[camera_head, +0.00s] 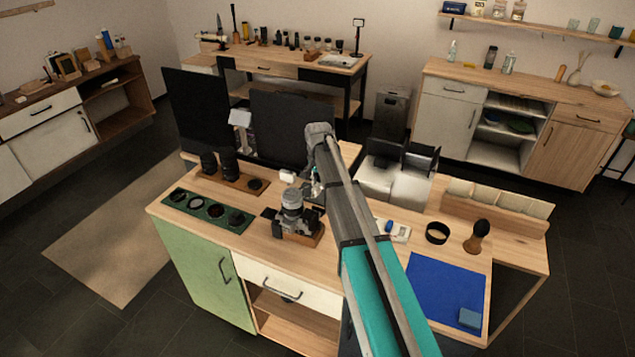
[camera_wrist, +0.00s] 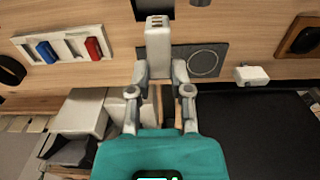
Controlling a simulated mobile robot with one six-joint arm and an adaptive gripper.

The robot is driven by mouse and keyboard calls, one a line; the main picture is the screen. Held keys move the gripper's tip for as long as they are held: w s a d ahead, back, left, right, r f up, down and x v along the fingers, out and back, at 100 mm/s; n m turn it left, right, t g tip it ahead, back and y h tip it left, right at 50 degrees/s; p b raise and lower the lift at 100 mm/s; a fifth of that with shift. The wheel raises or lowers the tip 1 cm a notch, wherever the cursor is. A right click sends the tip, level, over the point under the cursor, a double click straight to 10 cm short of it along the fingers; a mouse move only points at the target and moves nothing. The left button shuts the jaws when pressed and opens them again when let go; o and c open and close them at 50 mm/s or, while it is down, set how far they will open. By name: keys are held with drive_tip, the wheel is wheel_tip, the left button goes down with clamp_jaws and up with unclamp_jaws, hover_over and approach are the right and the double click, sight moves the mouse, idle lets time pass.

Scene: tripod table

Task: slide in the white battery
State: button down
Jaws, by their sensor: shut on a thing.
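In the wrist view, my gripper (camera_wrist: 160,74) is shut on the white battery (camera_wrist: 158,42), a pale block with small dark contacts on its far end. The battery points toward a dark camera part at the top edge. In the head view, the camera (camera_head: 291,217) stands on a wooden block on the workbench. My arm largely hides my gripper there, and I cannot make out the held battery. I cannot tell whether the battery touches the camera.
A white holder (camera_wrist: 80,34) carries a blue battery (camera_wrist: 47,52) and a red battery (camera_wrist: 93,48). A dark mat (camera_wrist: 222,50) with a circle lies below the battery. A small white item (camera_wrist: 250,75) lies beside it. The blue mat (camera_head: 435,290) is mostly clear.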

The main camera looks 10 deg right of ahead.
drive_tip(key=shift+s+a+f+b, duration=0.1)
drive_tip(key=shift+s+f+b, duration=0.05)
drive_tip(key=shift+f+b, duration=0.95)
drive_tip(key=shift+s+a+f+b, duration=0.1)
drive_tip(key=shift+s+f+b, duration=0.05)
drive_tip(key=shift+f+b, duration=0.95)
drive_tip(key=shift+s+a+f+b, duration=0.1)
drive_tip(key=shift+s+f+b, duration=0.05)
drive_tip(key=shift+f+b, duration=0.95)
drive_tip(key=shift+s+a+r+p, duration=0.15)
drive_tip(key=shift+s+a+p, duration=0.15)
drive_tip(key=shift+s, duration=0.15)
drive_tip(key=shift+a, duration=0.1)
drive_tip(key=shift+s+a, duration=0.4)
drive_tip(key=shift+s, duration=0.25)
drive_tip(key=shift+s+a, duration=0.4)
drive_tip(key=shift+s, duration=0.2)
idle(0.5)
drive_tip(key=c, duration=0.9)
unclamp_jaws()
drive_tip(key=shift+o, duration=0.2)
drive_tip(key=shift+w, duration=0.1)
drive_tip(key=shift+w+d, duration=0.5)
drive_tip(key=shift+w, duration=0.2)
drive_tip(key=shift+w+d, duration=0.5)
drive_tip(key=shift+w, duration=0.15)
